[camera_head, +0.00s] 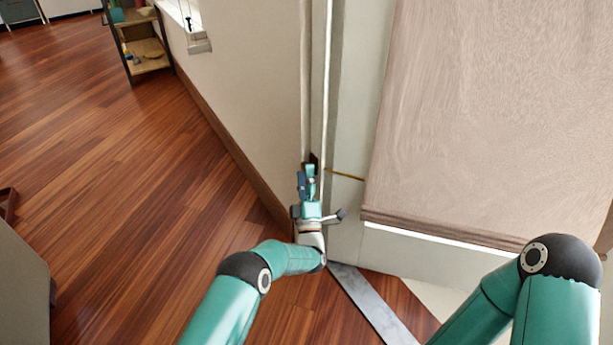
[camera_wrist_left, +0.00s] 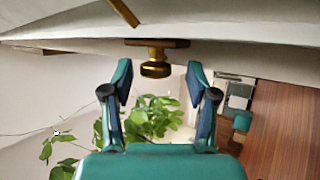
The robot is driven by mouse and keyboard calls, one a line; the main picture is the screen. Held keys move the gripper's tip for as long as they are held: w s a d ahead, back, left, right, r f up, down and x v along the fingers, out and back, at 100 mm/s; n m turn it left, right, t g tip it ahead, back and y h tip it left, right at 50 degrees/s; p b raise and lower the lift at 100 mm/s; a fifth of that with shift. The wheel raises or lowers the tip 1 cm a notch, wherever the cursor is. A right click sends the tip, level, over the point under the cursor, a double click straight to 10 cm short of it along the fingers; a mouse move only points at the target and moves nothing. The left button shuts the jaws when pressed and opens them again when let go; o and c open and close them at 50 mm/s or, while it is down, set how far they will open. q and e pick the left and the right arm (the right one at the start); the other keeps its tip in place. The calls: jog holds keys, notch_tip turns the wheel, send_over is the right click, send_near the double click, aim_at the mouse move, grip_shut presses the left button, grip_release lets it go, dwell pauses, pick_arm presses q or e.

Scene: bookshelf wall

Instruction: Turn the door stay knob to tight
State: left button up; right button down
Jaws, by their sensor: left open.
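The door stay knob (camera_wrist_left: 155,68) is a small brass knob on a brass plate (camera_wrist_left: 157,43), near the top middle of the left wrist view. My left gripper (camera_wrist_left: 160,75) is open, with one finger on each side of the knob and a visible gap to both. In the head view my left gripper (camera_head: 308,178) is up against the door frame edge and mostly hides the knob. The thin brass stay arm (camera_head: 345,174) shows just right of it, and also at the top of the wrist view (camera_wrist_left: 124,11). My right gripper is out of frame.
The pale door (camera_head: 346,230) with a beige blind (camera_head: 490,110) stands on the right. A cream wall (camera_head: 255,80) is on the left. A shelf rack (camera_head: 145,50) stands farther back. Open wood floor (camera_head: 110,160) lies left. A leafy plant (camera_wrist_left: 155,115) shows beyond the fingers.

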pick_arm(q)
jog(key=v, duration=1.2)
jog(key=shift+w+f, duration=0.1)
